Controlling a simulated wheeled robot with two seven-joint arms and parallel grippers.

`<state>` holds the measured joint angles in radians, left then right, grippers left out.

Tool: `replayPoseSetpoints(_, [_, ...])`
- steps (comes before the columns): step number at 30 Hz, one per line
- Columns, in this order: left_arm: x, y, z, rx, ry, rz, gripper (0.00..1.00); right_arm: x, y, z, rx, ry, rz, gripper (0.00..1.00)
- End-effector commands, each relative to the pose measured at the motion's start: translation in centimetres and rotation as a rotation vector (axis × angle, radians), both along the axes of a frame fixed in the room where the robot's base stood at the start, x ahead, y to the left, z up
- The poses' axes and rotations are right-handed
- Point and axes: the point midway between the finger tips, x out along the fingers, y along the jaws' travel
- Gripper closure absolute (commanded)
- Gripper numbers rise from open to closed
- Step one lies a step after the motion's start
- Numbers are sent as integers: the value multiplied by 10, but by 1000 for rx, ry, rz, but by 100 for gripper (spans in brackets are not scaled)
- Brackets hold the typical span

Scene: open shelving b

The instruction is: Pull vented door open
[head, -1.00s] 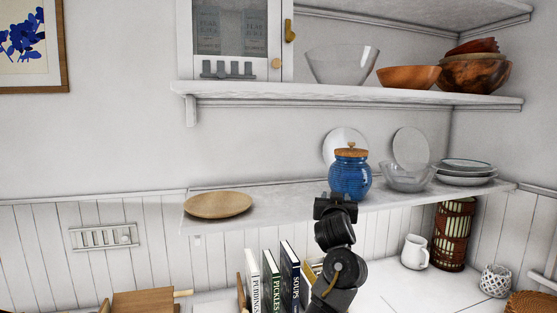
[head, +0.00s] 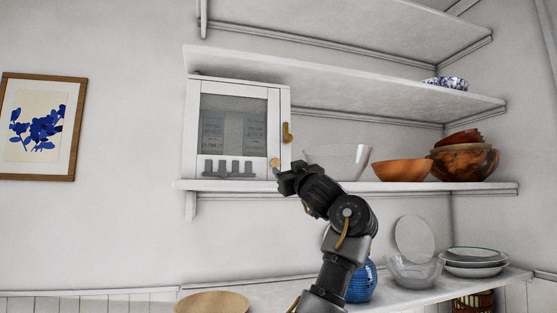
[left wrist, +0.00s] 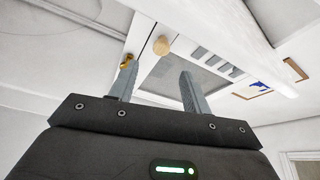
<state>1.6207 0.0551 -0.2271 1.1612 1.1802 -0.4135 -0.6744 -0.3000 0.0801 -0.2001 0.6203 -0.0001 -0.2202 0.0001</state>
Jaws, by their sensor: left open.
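The vented door (head: 195,125) is the white front of a small cabinet on the middle shelf, with a dark mesh panel and slots low down. It looks shut. Its round wooden knob (head: 275,162) is at the lower right, below a brass latch (head: 287,133). My left gripper (head: 284,175) is beside the knob and hides part of that corner. In the left wrist view, the left gripper (left wrist: 158,78) has its fingers apart and empty. The knob (left wrist: 161,45) shows beyond the gap between them; contact is not visible. My right gripper is out of view.
A blue jar (head: 363,282) is below, partly behind my arm. A framed picture (head: 42,80) hangs left; the wall before it is clear.

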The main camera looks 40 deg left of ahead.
Motion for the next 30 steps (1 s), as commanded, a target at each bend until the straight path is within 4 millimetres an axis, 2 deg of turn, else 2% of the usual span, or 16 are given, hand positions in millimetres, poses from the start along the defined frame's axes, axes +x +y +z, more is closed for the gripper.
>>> replayPoseSetpoints(1, [4,10,12,1,3,5,52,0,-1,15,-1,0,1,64])
replayPoseSetpoints(10, [28,52,29,1,3,2,52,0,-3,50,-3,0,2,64])
replayPoseSetpoints(16, [35,65,32,0,1,1,52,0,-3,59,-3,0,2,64])
replayPoseSetpoints(25, [36,67,30,0,0,0,52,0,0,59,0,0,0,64])
replayPoseSetpoints(26, [36,67,30,1,-1,0,53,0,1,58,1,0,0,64])
replayPoseSetpoints(30, [36,67,30,0,0,0,71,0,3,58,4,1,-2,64])
